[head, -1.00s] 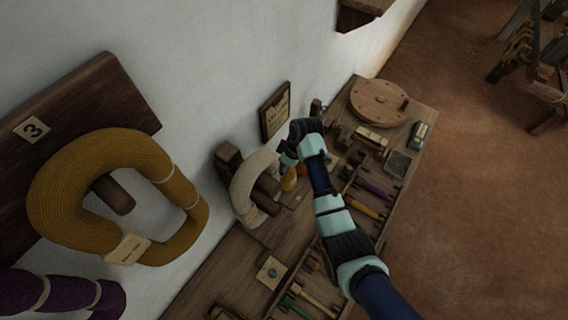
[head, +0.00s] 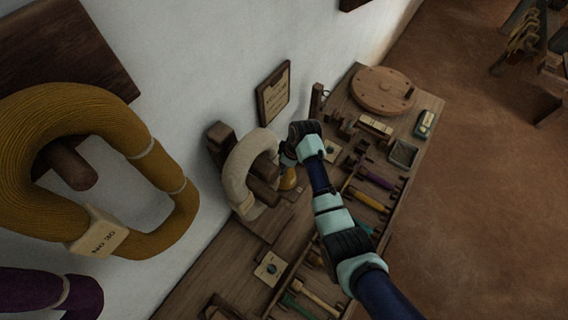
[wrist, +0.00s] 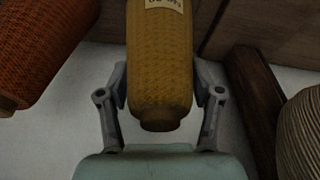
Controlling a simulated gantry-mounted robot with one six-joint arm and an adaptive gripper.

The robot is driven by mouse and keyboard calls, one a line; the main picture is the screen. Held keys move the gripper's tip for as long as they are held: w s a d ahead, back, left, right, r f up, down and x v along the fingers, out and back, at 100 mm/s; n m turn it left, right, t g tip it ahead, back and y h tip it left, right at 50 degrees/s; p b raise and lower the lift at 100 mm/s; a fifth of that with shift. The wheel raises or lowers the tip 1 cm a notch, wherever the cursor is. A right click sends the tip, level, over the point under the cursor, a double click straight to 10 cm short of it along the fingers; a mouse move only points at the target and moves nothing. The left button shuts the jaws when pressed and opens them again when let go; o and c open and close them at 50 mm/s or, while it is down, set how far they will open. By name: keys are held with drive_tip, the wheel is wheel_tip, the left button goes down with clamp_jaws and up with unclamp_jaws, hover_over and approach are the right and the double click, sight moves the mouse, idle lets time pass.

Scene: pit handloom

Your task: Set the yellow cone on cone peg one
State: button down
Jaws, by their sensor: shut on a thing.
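The yellow cone (wrist: 160,60) stands between the two fingers of my gripper (wrist: 160,88) in the wrist view, with a pale label near the top edge of the picture. The fingers are shut on its sides. In the head view, my gripper (head: 287,164) is over the bench near the wall, and the yellow cone (head: 288,180) shows just below it, beside the cream hank. I cannot make out cone peg one; it may be hidden by my arm or the cone.
An orange cone (wrist: 40,45) is at the left in the wrist view. A cream hank (head: 240,175) hangs on a dark wooden peg (head: 264,168) close to my gripper's left. The bench also holds a round wooden disc (head: 382,92) and a rack of coloured bobbins (head: 366,200).

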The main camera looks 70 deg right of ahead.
unclamp_jaws()
idle(0.4)
drive_tip(key=shift+r, duration=0.1)
wheel_tip(320, 180, up, 8)
drive_tip(key=p, duration=0.8)
